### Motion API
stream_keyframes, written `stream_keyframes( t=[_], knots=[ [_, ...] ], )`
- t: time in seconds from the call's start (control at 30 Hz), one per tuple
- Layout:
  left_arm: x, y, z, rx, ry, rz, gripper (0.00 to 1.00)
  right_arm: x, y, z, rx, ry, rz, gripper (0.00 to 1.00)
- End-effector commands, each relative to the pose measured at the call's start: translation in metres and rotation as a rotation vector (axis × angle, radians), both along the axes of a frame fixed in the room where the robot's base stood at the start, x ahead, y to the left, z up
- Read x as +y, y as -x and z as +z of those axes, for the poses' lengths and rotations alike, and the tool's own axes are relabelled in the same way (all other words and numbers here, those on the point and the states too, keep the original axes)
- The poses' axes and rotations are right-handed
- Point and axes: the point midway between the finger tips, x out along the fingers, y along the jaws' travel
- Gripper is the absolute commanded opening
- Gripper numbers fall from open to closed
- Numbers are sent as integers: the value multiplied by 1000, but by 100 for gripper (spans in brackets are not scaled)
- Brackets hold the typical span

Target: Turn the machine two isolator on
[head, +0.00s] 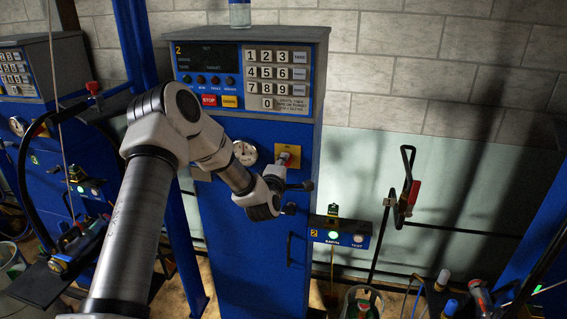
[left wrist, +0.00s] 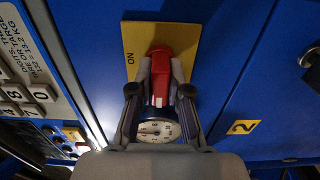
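The machine two isolator is a red handle (left wrist: 160,72) on a yellow plate (left wrist: 185,35) marked ON, set on the blue front of the machine. In the wrist view the handle lies along the picture's up-down direction, and ON is to its left. In the head view the yellow plate (head: 294,152) shows below the keypad. My left gripper (left wrist: 161,80) has one finger on each side of the red handle, close against it. In the head view my left gripper (head: 282,172) partly covers the handle. My right gripper is not in view.
A round gauge (head: 245,152) is left of the isolator. The keypad panel (head: 276,75) is above, and a door handle (head: 289,250) below. A small box with a lit green button (head: 333,236) is at the right. Another blue machine (head: 40,70) stands at the left.

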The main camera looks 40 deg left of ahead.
Motion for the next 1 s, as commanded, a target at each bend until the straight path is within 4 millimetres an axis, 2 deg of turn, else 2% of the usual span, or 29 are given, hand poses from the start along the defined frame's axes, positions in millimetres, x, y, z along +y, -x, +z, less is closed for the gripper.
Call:
stream_keyframes(
  t=[0.47,0.67,1.0],
  knots=[
    [0,0,-1,33,-56,-1,0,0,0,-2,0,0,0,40],
    [-1,0,-1,90,-159,-1,0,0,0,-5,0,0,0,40],
    [-1,0,0,238,-427,-1,0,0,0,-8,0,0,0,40]
  ],
)
